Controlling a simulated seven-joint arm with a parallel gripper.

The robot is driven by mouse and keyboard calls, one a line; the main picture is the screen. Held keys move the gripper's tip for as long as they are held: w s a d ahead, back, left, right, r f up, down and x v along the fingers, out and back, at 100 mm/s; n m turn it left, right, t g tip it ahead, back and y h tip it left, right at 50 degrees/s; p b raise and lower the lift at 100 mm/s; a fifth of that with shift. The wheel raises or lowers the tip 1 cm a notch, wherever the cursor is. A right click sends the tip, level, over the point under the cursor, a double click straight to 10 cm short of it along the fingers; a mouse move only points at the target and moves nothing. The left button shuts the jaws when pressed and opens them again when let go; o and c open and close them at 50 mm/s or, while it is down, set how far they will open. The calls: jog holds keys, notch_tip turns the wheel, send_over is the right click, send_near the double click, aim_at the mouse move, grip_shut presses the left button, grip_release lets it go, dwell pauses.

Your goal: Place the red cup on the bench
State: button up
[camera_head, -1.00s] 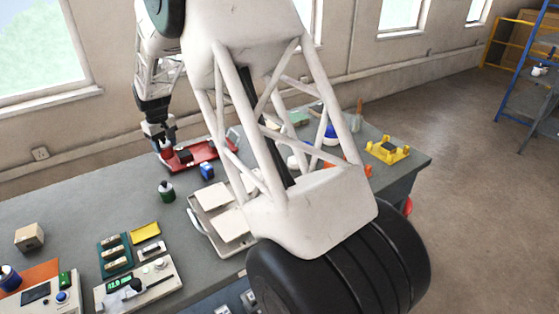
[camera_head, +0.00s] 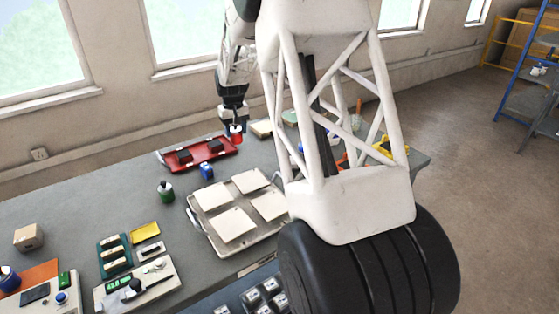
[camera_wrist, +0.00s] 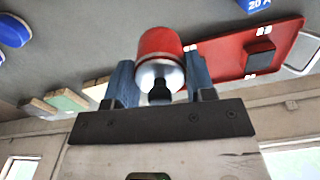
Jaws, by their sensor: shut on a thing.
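The red cup (camera_head: 237,134) hangs under my gripper (camera_head: 235,124) near the right end of the red tray, at the back of the bench (camera_head: 110,214). In the wrist view, the red cup (camera_wrist: 160,42) has a silver end and a dark knob-like part facing the camera. It sits between the two blue fingers of my gripper (camera_wrist: 160,66), which is shut on it. The cup appears to be above the bench top, but its exact height is hard to judge.
Pale and green blocks (camera_wrist: 66,102) lie left in the wrist view. My arm hides part of the bench's right side.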

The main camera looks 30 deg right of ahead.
jog(key=shift+s+d, duration=0.15)
jog(key=shift+d, duration=0.3)
jog(key=shift+f, duration=3.1)
jog(key=shift+f, duration=0.1)
jog(key=shift+f, duration=1.75)
jog(key=shift+f, duration=0.15)
jog(key=o, duration=1)
